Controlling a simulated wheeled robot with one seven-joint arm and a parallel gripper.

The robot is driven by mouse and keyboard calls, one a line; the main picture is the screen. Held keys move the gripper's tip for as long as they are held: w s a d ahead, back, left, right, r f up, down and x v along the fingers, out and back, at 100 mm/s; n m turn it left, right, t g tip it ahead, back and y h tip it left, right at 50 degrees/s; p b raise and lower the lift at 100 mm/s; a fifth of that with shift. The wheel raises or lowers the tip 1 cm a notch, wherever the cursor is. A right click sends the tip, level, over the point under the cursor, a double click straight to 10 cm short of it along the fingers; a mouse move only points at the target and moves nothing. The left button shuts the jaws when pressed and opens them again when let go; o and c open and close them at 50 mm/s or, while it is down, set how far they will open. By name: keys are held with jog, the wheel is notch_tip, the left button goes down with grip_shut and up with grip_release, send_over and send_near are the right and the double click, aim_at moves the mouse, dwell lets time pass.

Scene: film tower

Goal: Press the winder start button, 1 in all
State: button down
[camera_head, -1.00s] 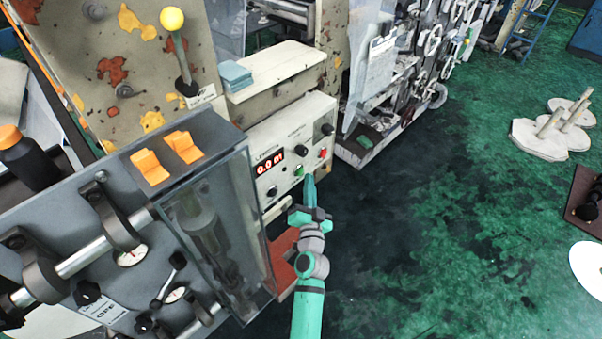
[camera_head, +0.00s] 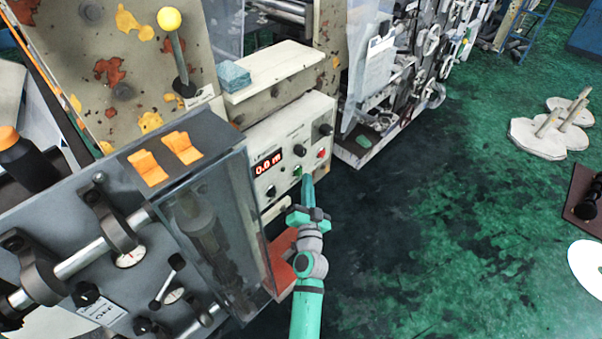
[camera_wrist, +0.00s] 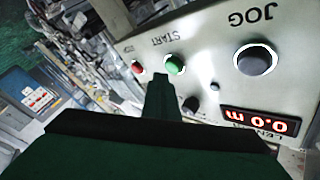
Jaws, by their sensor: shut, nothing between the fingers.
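The control box (camera_head: 252,140) is a cream panel with a red display reading 0.0 m, black knobs, a green button and a red button. The green start button (camera_head: 297,171) shows near my fingertips. In the wrist view the green button (camera_wrist: 174,64), marked START, appears upside down, beside the smaller red button (camera_wrist: 137,67). My gripper (camera_head: 308,181) is shut and empty, in front of the panel. In the wrist view its fingertips (camera_wrist: 160,76) lie close to the green button, just to its left. I cannot tell whether they touch the panel.
A grey JOG button (camera_wrist: 256,60) sits on the same panel. A clear guard box (camera_head: 215,225) stands to the left of my arm, and a lever with a yellow ball (camera_head: 169,19) rises above. The green floor (camera_head: 440,230) to the right is mostly open.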

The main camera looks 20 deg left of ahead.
jog(key=shift+d, duration=0.1)
dwell(0.4)
jog(key=shift+w+a, duration=0.2)
jog(key=shift+a, duration=0.25)
jog(key=shift+w+a, duration=0.1)
jog(key=shift+w, duration=0.1)
dwell(0.6)
